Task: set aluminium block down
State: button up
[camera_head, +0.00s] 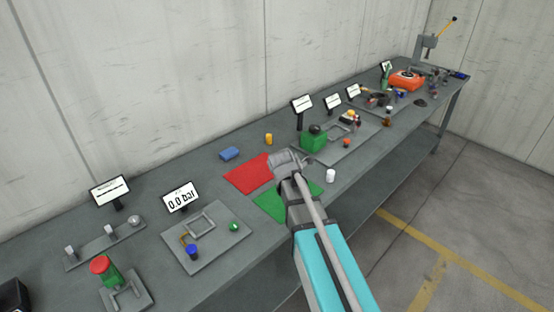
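My gripper (285,160) reaches over the bench between the red mat (240,180) and the green mat (270,206). The red mat lies behind and to the left, the green mat in front. A light grey shape shows at my gripper's end. I cannot tell whether it is the aluminium block or only the fingers, and I see no aluminium block elsewhere for certain. My arm and gripper hide part of both mats. Whether the fingers are open or shut is not clear.
A white cylinder (330,175) stands right of the green mat. A green jack (313,142) is at right. A plate (208,240) with a "0.0 bar" display (180,197) is at left.

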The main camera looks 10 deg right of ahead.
jog(key=shift+r, duration=0.15)
dwell(0.3)
jog(key=shift+w, duration=0.1)
jog(key=w+f+b, duration=0.2)
jog(key=w+f, duration=0.1)
jog(key=w, duration=0.1)
jog(key=w+f+b, duration=0.2)
jog(key=w+b, duration=0.1)
jog(key=w, duration=0.1)
jog(key=w+f+b, duration=0.3)
jog(key=w, duration=0.1)
jog(key=shift+w+f, duration=0.2)
jog(key=shift+f, duration=0.1)
jog(key=shift+w+f+b, duration=0.25)
jog(key=shift+w+b, duration=0.05)
jog(key=shift+b, duration=0.1)
jog(key=shift+w+f+b, duration=0.5)
jog(key=shift+f+b, duration=0.15)
jog(key=shift+b, duration=0.05)
jog(key=shift+s+f+b, duration=0.1)
jog(key=shift+f+b, duration=1.25)
